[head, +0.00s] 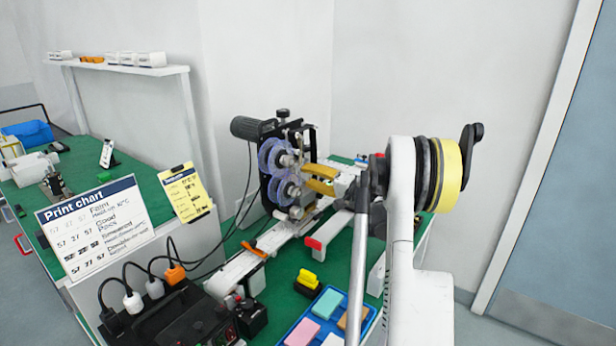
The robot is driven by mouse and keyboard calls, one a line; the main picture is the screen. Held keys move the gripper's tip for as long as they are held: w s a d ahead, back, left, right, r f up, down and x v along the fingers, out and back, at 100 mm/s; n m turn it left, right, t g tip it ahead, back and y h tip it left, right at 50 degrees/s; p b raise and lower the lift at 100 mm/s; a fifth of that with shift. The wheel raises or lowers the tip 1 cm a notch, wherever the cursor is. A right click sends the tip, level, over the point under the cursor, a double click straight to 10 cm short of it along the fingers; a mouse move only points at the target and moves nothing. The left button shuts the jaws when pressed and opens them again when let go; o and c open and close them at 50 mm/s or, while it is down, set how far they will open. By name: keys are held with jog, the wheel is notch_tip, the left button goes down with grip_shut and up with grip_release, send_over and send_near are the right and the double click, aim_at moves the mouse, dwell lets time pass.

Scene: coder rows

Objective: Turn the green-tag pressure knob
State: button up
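The coding machine (271,138) stands on the green bench, with two translucent blue reels (274,157) on its front and a dark motor at its left. A small dark knob (283,113) sits on its top. I cannot make out a green tag, so I cannot tell which knob carries it.
A white conveyor (240,266) runs below the machine. In front are a blue tray (367,326) of coloured blocks, a yellow stamp (307,279) and a black box (190,318) with cables. A print chart (95,228) and yellow clipboard (187,192) stand left. A door is right.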

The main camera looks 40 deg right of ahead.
jog(key=s+d, duration=0.2)
jog(key=s, duration=0.9)
jog(key=shift+s, duration=0.3)
jog(key=shift+d, duration=0.15)
jog(key=shift+f, duration=0.1)
